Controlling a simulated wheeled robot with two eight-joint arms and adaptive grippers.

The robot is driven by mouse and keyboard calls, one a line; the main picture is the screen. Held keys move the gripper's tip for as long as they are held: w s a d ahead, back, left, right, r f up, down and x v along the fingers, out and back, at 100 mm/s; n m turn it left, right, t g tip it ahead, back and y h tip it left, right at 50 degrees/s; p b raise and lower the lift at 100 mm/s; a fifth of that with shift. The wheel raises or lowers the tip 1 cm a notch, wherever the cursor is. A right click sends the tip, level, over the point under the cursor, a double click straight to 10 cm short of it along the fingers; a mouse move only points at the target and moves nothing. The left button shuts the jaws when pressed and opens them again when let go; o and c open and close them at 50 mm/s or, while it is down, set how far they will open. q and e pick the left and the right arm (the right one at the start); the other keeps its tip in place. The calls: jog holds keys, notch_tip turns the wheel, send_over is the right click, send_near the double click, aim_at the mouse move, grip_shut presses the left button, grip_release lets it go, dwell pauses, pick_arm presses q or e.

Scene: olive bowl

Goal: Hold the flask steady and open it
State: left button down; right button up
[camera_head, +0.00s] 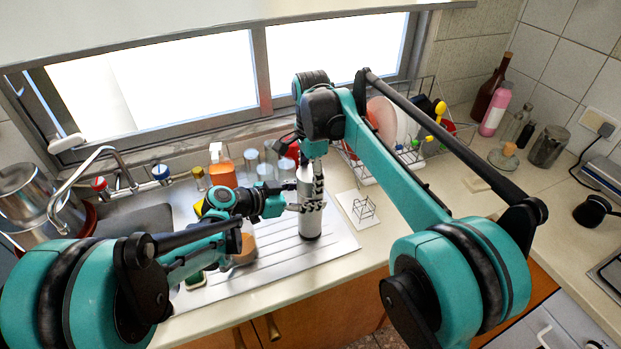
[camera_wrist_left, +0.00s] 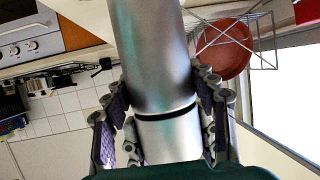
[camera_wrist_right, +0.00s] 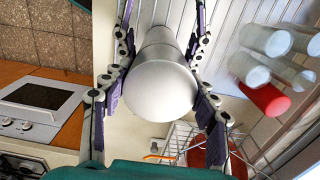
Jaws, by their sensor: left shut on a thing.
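A silver flask (camera_head: 310,224) stands upright on the ribbed drainboard. My left gripper (camera_head: 296,206) comes in from the left and is shut around the flask's body. The left wrist view shows its fingers (camera_wrist_left: 165,95) on both sides of the metal body (camera_wrist_left: 155,45), near a dark ring. My right gripper (camera_head: 315,165) reaches down from above at the flask's top. In the right wrist view its fingers (camera_wrist_right: 161,45) are spread on both sides of the rounded pale cap (camera_wrist_right: 158,90). They look open, close beside the cap; contact is hard to tell.
A wire dish rack (camera_head: 425,150) with plates stands behind to the right. Several glasses and an orange spray bottle (camera_head: 222,172) stand behind to the left, near the sink tap (camera_head: 62,200). A small wire stand (camera_head: 363,207) sits right of the flask. The front right counter is clear.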

jog(key=n, duration=0.6)
jog(key=shift+n, duration=0.4)
jog(key=n, duration=1.8)
jog(key=shift+n, duration=0.3)
jog(key=n, duration=0.3)
jog(key=shift+r, duration=0.25)
jog(key=shift+r, duration=0.9)
